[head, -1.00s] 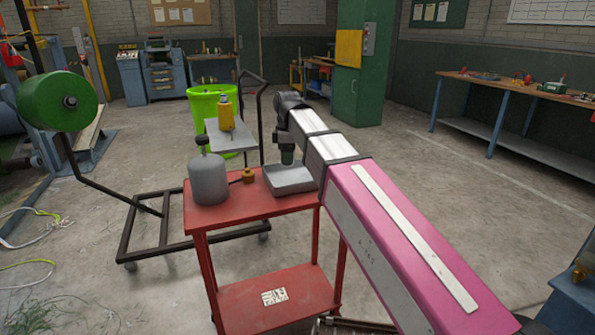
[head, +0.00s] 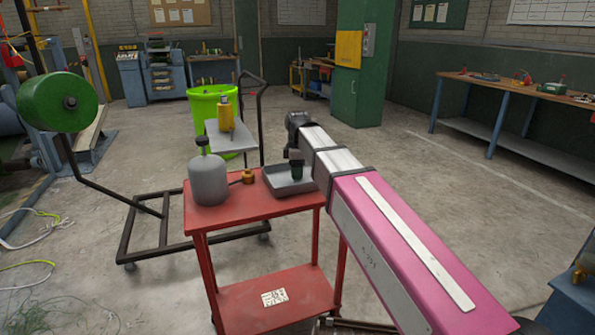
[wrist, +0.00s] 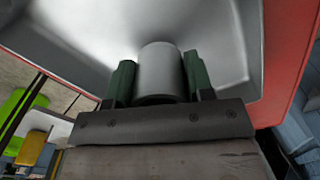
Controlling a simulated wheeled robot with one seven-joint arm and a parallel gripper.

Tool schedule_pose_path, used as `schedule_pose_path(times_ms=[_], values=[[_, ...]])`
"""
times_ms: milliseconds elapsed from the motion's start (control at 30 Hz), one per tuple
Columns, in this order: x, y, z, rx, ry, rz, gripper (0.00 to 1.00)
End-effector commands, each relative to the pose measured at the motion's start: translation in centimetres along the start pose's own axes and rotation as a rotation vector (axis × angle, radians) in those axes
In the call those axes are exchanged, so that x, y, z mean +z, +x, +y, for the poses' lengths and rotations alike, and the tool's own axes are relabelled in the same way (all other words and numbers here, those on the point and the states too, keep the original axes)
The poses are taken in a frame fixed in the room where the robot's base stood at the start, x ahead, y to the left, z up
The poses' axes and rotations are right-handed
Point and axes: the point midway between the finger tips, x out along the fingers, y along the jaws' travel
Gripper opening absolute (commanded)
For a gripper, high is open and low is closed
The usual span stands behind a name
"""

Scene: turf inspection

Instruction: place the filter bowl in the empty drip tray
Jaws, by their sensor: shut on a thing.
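The filter bowl (wrist: 160,72) is a plain grey cylinder in the wrist view. My gripper (wrist: 158,82) is shut on it, with one green finger on each side. In the head view my gripper (head: 296,170) is low over the grey drip tray (head: 276,187), and the bowl cannot be made out there. The tray is shallow and sits on the red cart's top; its pale inner surface fills much of the wrist view (wrist: 75,32). I see nothing else in the tray. I cannot tell whether the bowl touches its floor.
The red cart (head: 245,211) also bears a grey canister (head: 208,181) and a small brass part (head: 248,177) left of the tray. A yellow bottle (head: 225,115) stands on a grey platform behind. Open floor lies to the right.

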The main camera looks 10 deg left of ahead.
Motion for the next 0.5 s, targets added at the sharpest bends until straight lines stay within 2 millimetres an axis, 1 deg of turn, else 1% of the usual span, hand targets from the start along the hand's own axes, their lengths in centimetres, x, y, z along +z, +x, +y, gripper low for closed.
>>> schedule_pose_path(times_ms=[167,200,233,267,500], values=[[0.00,0.30,0.00,0.000,0.000,0.000,0.18],[-0.01,0.25,0.01,0.000,0.000,0.000,0.61],[-0.01,0.25,0.01,0.000,0.000,0.000,0.71],[-0.01,0.25,0.01,0.000,0.000,0.000,0.74],[0.00,0.23,0.00,0.000,0.000,0.000,0.74]])
